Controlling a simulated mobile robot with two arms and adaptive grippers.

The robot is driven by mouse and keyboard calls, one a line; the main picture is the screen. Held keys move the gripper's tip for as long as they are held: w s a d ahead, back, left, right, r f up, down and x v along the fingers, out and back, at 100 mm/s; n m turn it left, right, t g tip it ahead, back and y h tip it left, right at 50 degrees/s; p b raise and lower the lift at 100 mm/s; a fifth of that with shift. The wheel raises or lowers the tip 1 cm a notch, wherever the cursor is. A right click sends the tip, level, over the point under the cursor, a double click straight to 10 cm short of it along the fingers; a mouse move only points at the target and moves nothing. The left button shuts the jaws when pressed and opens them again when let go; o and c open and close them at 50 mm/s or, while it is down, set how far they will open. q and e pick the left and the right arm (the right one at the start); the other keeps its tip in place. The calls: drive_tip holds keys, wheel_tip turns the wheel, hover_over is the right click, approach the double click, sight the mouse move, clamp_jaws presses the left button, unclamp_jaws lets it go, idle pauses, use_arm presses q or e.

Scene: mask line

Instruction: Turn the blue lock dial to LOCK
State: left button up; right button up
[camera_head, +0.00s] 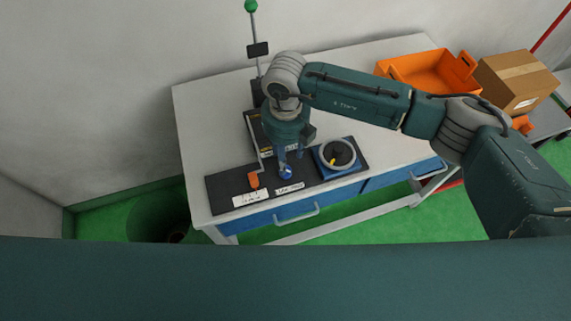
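The blue lock dial (286,173) is a small round knob on the dark panel (227,194) at the front of the table, with a white label (290,188) just in front of it. The label's text is too small to read. My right gripper (291,158) points down from above, with its fingers apart, just behind and over the dial. I cannot tell whether a finger touches the dial, and its pointing direction is unclear. My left gripper is not in view.
An orange-handled lever (254,181) stands left of the dial. A grey ring with a yellow mark (337,154) on a blue base is to the right. A post with a green ball (251,6) rises behind. An orange bin (427,69) and cardboard box (517,78) are at back right.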

wheel_tip(320, 180, down, 6)
drive_tip(key=shift+s+r+p, duration=0.1)
drive_tip(key=shift+p, duration=0.7)
drive_tip(key=shift+f, duration=0.7)
drive_tip(key=c, duration=1.2)
